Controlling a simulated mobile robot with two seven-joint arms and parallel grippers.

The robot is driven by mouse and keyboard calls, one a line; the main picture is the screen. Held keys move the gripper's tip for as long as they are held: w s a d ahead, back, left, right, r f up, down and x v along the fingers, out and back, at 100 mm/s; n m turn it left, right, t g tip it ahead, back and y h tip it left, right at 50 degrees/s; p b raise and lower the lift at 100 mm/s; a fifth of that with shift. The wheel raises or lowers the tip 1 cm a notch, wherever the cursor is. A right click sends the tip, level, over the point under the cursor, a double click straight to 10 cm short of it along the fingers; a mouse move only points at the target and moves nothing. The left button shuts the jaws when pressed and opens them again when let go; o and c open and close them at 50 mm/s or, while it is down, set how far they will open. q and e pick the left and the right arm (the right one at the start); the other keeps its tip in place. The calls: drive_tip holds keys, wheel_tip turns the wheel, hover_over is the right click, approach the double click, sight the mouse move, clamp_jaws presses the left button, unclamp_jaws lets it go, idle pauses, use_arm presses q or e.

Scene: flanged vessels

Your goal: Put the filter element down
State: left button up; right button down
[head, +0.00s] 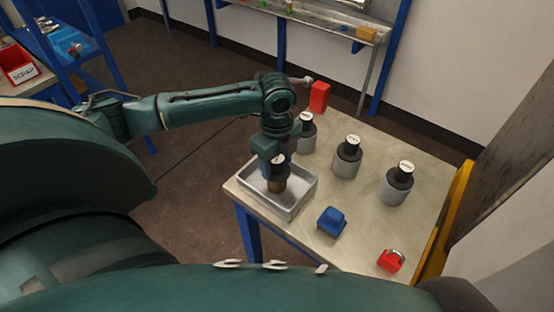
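My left gripper (275,170) points down over the grey metal tray (301,202) at the table's left corner. A short brown cylinder, which I take to be the filter element (277,186), sits directly below the gripper, between its fingers as far as I can see. It is inside the tray's outline. Whether its bottom touches the tray floor I cannot tell. The fingertips are small and partly hidden. Three grey vessels with black tops and white round labels stand behind: left (307,140), middle (346,164) and right (396,190). My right gripper is not in view.
On the table (355,215) are a blue block-like object (331,221), a red padlock-like object (390,261) and a red object (319,97) at the back. A red SCRAP bin (19,66) stands far left. A yellow edge (447,222) borders the table's right side.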

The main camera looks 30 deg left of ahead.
use_arm(q)
drive_tip(key=shift+r, duration=0.55)
wheel_tip(320, 180, up, 11)
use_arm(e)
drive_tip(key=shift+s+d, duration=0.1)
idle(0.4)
use_arm(q)
drive_tip(key=shift+s, duration=0.1)
